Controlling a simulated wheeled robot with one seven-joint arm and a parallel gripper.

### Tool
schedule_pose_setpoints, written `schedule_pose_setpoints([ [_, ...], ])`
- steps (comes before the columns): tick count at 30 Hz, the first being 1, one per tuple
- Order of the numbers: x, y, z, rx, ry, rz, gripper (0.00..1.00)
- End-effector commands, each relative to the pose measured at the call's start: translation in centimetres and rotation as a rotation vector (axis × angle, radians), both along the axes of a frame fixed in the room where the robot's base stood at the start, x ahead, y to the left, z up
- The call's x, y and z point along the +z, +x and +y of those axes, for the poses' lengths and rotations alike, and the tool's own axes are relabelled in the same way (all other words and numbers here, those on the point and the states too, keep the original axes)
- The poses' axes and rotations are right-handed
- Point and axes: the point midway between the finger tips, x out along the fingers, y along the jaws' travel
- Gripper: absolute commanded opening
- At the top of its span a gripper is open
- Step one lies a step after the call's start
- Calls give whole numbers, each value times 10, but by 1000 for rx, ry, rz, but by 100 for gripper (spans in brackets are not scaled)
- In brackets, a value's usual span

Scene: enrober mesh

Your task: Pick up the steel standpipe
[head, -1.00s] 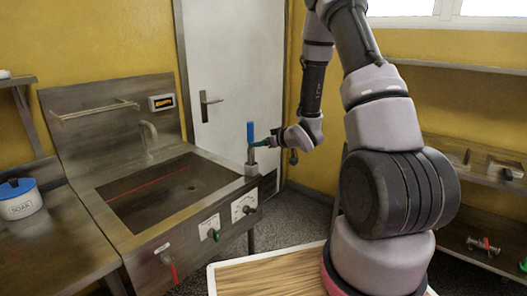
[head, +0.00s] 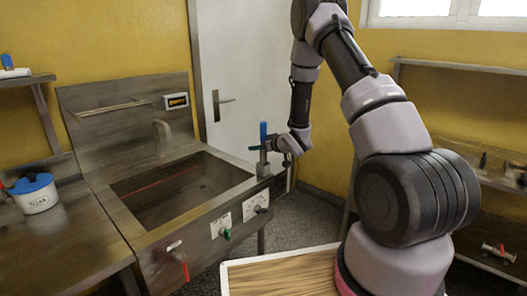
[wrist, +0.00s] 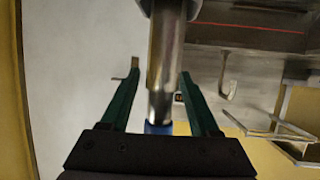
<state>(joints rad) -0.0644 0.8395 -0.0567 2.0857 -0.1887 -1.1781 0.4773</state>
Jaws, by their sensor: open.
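The steel standpipe (head: 263,156) stands upright at the right front corner of the sink, with a blue top (head: 263,131) and its foot in a grey holder (head: 263,169). My gripper (head: 259,148) is at the pipe just below the blue part. In the wrist view the shiny pipe (wrist: 168,65) runs between the two green fingers of my open gripper (wrist: 160,72), with gaps on both sides. The blue end (wrist: 158,128) shows near the palm, partly hidden by it.
The sink basin (head: 180,190) lies left of the pipe, with a tap (head: 162,137) behind. Knobs and dials (head: 223,225) line its front. A white pot with a blue lid (head: 35,195) stands on the left counter. A door (head: 240,70) is behind; shelves (head: 480,160) are at right.

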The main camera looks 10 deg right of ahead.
Motion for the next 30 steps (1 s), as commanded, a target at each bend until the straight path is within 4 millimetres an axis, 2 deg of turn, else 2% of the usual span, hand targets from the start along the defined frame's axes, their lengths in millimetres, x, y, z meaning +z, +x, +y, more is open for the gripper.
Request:
schedule_pose_setpoints([
  [6,0,1,1,0,0,0,62],
  [8,0,1,1,0,0,0,43],
  [9,0,1,1,0,0,0,28],
  [11,0,1,1,0,0,0,5],
  [12,0,1,1,0,0,0,0],
  [23,2,1,0,0,0,0,0],
  [26,14,1,0,-2,1,-2,0],
  [30,43,2,1,-1,2,-6,0],
])
